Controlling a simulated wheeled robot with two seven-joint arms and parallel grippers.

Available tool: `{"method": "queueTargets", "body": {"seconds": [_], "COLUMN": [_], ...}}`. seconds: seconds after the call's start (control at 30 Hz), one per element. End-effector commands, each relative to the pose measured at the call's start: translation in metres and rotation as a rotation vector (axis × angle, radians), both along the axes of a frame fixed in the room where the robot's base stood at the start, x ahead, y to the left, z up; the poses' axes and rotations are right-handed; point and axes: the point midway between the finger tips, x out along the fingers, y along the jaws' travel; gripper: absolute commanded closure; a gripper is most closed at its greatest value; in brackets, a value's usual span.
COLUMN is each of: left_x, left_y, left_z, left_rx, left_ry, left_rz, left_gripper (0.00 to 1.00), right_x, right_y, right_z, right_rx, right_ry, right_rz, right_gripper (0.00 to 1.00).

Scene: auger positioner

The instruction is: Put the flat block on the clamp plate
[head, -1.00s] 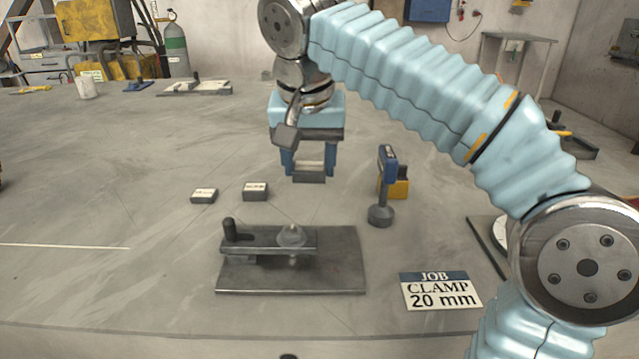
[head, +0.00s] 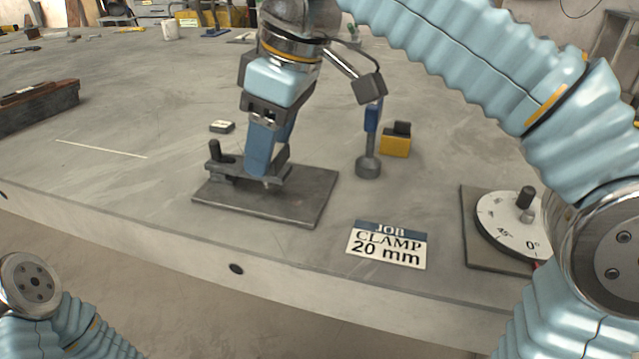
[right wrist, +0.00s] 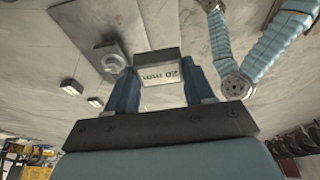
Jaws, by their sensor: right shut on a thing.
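My right gripper (head: 264,160) is shut on a flat block (right wrist: 161,72) marked "20 mm", which shows between the fingers in the right wrist view. In the head view the fingers hide the block and overlap the clamp (head: 222,165) on the dark clamp plate (head: 308,197). I cannot tell from there whether the block touches anything. In the right wrist view the plate (right wrist: 95,22) lies to the upper left of the block, partly out of frame. My left gripper is out of view; only part of my left arm shows at the lower left.
Another small block (head: 222,127) lies behind the clamp plate. A blue-handled tool (head: 370,145) and a yellow block (head: 396,143) stand to the right. A sign (head: 387,245) reads "JOB CLAMP 20 mm". A dial (head: 512,225) is farther right. The table's front edge is near.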

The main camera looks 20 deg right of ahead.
Motion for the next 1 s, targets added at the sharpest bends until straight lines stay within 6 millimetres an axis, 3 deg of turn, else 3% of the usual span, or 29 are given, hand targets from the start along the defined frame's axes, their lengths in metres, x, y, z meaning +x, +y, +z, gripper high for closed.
{"method": "queueTargets", "body": {"seconds": [0.17, 0.3, 0.57, 0.8, 1.0], "left_x": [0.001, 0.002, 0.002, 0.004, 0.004], "left_y": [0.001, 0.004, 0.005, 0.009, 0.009], "left_z": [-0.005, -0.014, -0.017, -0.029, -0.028], "left_rx": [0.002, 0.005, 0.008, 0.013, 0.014], "left_ry": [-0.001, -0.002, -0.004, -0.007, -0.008], "left_rz": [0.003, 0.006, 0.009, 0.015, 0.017], "left_gripper": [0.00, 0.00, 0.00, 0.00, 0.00], "right_x": [0.038, 0.054, 0.068, 0.075, 0.075], "right_y": [-0.035, -0.048, -0.060, -0.067, -0.066], "right_z": [-0.024, -0.050, -0.071, -0.109, -0.112], "right_rx": [0.001, 0.001, 0.000, 0.000, 0.001], "right_ry": [0.002, 0.001, 0.001, 0.000, -0.002], "right_rz": [-0.008, -0.005, -0.006, -0.003, -0.003], "right_gripper": [0.90, 0.90, 0.90, 0.90, 0.90]}}
